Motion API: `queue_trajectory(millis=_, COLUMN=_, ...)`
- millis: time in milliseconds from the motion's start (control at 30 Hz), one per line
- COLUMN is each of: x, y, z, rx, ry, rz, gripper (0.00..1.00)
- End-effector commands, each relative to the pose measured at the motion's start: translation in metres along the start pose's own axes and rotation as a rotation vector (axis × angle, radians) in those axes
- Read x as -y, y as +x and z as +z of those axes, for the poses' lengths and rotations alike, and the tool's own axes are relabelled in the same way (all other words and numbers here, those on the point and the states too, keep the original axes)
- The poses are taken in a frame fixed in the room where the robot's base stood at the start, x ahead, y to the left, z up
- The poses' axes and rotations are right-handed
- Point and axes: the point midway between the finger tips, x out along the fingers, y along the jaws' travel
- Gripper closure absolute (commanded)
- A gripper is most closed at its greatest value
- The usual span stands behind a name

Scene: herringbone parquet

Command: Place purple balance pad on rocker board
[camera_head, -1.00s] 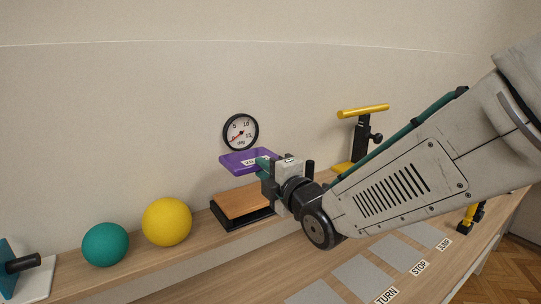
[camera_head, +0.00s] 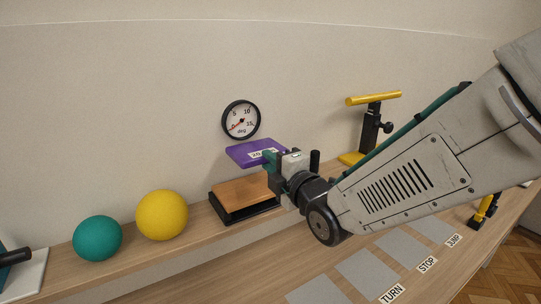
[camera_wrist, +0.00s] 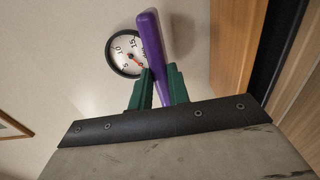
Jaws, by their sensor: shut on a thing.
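The purple balance pad (camera_head: 250,151) is a flat slab with a white label on its front edge. My gripper (camera_head: 272,161) is shut on its near right edge and holds it roughly level in the air. In the wrist view the pad (camera_wrist: 152,45) shows edge-on between the green fingers (camera_wrist: 158,88). The rocker board (camera_head: 241,196) has a brown wooden top and a black base. It stands on the shelf below the pad, with a visible gap between them. My gripper hides part of the board's right end. In the wrist view its brown top (camera_wrist: 238,40) appears at the right.
A round dial gauge (camera_head: 241,120) is on the wall behind the pad. A yellow ball (camera_head: 162,215) and a teal ball (camera_head: 98,238) sit left of the board. A yellow-handled stand (camera_head: 371,130) is at the right. Grey mats (camera_head: 367,272) lie in front.

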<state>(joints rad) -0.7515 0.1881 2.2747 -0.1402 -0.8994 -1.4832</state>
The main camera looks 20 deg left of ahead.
Motion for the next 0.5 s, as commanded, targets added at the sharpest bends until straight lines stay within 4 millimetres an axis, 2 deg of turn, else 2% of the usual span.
queue_trajectory(millis=500, x=0.05, y=-0.001, z=0.001, rx=0.002, ry=0.001, rz=-0.002, gripper=1.0)
